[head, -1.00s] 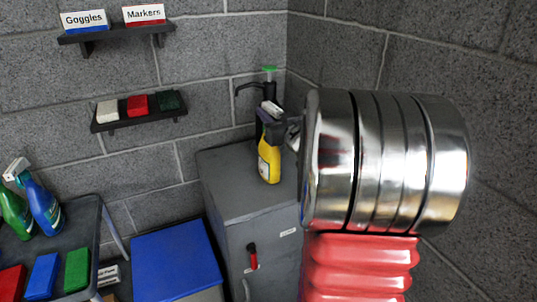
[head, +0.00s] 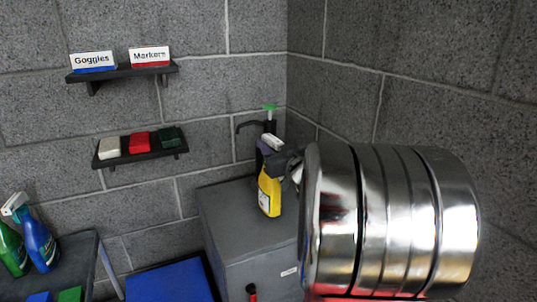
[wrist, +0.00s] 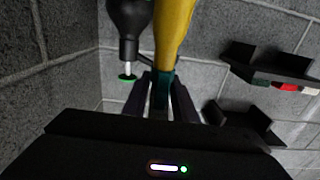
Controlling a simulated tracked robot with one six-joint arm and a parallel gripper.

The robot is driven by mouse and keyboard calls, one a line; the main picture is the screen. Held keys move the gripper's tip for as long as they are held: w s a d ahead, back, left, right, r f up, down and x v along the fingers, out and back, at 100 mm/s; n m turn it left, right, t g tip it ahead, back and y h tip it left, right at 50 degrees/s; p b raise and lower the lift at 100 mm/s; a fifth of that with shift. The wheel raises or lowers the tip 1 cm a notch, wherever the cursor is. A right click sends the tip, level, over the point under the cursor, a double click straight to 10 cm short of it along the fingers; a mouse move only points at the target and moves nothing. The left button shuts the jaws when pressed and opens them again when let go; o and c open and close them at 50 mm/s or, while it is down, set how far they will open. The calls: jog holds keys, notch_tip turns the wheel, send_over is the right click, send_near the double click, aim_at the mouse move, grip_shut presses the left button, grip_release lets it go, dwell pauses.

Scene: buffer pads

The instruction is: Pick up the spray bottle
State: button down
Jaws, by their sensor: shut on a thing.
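The spray bottle (head: 269,197) has a yellow body, a dark neck and a white head. It is upright at the grey cabinet's top in the head view; I cannot tell whether its base touches the cabinet. In the wrist view its yellow body (wrist: 173,28) and teal neck show upside down. My gripper (wrist: 160,92) is shut on the neck, one dark finger on each side. In the head view my gripper (head: 272,157) reaches the bottle from the right and partly hides its neck.
Two shelves (head: 125,72) hang left. Green and blue spray bottles (head: 39,240) stand on a table at lower left.

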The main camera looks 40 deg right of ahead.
notch_tip(320, 180, up, 16)
jog(key=shift+r, duration=0.15)
dwell(0.7)
dwell(0.6)
